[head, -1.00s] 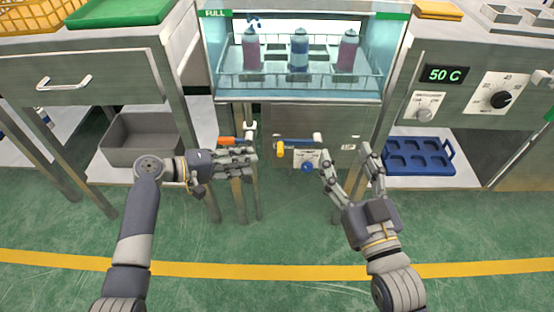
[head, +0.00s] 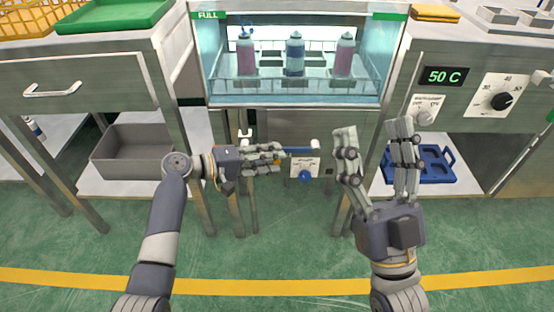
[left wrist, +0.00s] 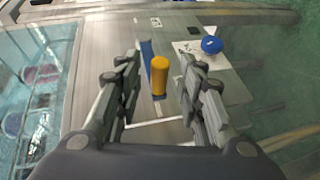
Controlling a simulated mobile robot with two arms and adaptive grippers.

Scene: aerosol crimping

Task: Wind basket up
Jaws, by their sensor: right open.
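The wire basket (head: 362,86) holds pink and blue aerosol cans (head: 295,58) inside the glass-fronted tank. Below the tank is the winding crank, with a blue arm (left wrist: 148,62) and a yellow handle (left wrist: 159,76). My left gripper (head: 282,157) is at the crank from the left. In the left wrist view its fingers are spread, with the yellow handle between them toward the tips and a gap on each side. In the head view the fingers mostly hide the handle. My right gripper (head: 374,130) is open and empty, fingers up, right of the crank.
A blue knob (head: 305,175) on a white plate sits just below the crank. A grey bin (head: 130,155) is on the left shelf and a blue tray (head: 436,165) on the right shelf. The green floor in front is clear.

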